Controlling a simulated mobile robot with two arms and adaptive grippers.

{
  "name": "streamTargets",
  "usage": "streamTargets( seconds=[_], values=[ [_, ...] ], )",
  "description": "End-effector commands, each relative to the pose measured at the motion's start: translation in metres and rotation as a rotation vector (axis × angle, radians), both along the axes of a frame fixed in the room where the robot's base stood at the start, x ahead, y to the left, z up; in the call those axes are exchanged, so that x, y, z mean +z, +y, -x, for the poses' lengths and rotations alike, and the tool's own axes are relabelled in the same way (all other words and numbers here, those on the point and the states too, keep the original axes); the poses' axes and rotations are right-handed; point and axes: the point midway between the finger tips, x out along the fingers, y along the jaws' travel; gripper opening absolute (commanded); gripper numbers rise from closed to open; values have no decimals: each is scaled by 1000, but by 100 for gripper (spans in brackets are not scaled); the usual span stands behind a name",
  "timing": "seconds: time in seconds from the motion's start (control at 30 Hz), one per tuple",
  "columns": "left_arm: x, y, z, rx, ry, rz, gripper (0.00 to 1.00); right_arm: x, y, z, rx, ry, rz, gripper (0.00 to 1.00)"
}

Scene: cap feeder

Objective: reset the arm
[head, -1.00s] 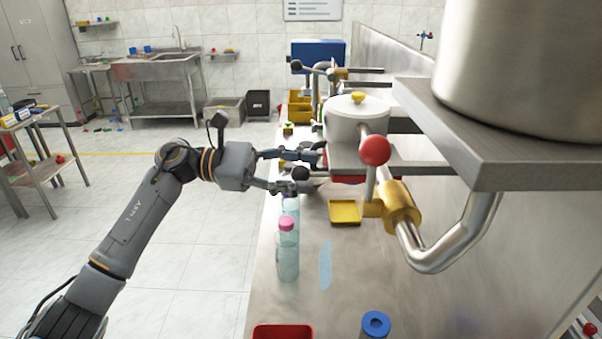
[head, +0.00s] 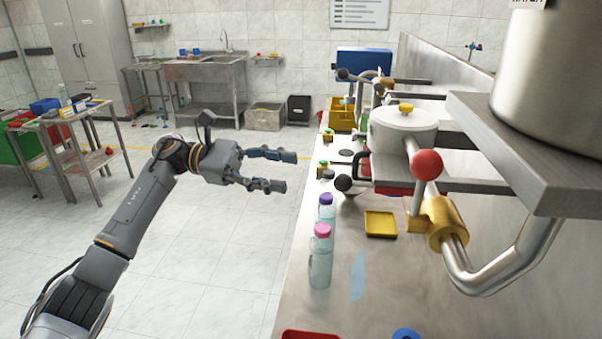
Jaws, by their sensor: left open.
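My left gripper (head: 283,171) is open and empty. It hangs over the floor just left of the steel counter (head: 345,220), with its fingers pointing right toward the counter's edge. My left arm (head: 139,206) comes in from the lower left and is bent at the elbow. My right gripper is not in view.
A clear bottle with a pink cap (head: 321,258) and one with a purple cap (head: 327,208) stand near the counter's left edge. A feeder with a black-knobbed lever (head: 344,183) and a red knob (head: 426,165) overhangs the counter. Open floor lies left.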

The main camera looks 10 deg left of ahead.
Motion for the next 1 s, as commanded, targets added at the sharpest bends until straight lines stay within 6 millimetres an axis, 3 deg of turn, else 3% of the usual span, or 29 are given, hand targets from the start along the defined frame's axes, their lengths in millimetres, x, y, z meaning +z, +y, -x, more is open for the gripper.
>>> streamTargets(
  seconds=[0.4, 0.57, 0.67, 0.8, 0.9, 1.0],
  values=[
    [0, 6, -1, 1, 3, 2, 50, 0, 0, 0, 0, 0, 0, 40],
    [-25, 2, -20, 69, 192, 95, 50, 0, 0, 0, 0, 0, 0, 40],
    [-71, 4, -51, 184, 514, 248, 50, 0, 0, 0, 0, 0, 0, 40],
    [-166, 24, -91, 363, 1033, 499, 50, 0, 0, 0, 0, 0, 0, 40],
    [-239, 41, -102, 471, 1339, 651, 50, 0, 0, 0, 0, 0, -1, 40],
    [-314, 59, -98, 572, 1606, 792, 50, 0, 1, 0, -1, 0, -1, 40]
  ],
)
